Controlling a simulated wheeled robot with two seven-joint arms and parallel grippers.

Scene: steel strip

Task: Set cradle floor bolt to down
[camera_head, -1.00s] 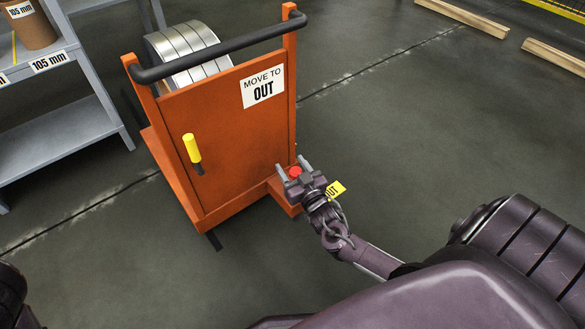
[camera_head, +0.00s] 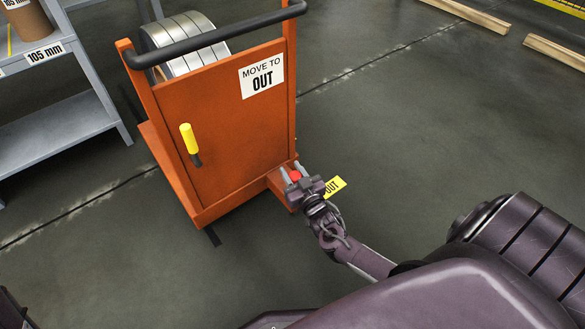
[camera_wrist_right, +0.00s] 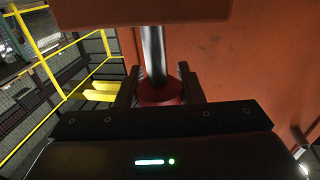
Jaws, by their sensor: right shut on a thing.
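The orange cradle (camera_head: 225,135) stands upright in the middle of the head view, with a "MOVE TO OUT" label (camera_head: 262,75) on its panel. Its floor bolt shows as a red knob (camera_head: 295,176) at the low orange bracket on its right. In the right wrist view the red knob (camera_wrist_right: 160,93) is at the lower end of a steel rod (camera_wrist_right: 153,55), below an orange block. My right gripper (camera_head: 292,170) is shut on the red knob, one finger on each side. How far the bolt reaches is hidden. My left gripper is not in view.
A yellow "OUT" tag (camera_head: 334,186) is beside my right gripper. A yellow-gripped lever (camera_head: 189,140) is on the panel. A steel coil (camera_head: 185,40) is behind it. A grey shelf (camera_head: 75,120) stands left. The floor at right is clear up to timber beams (camera_head: 553,52).

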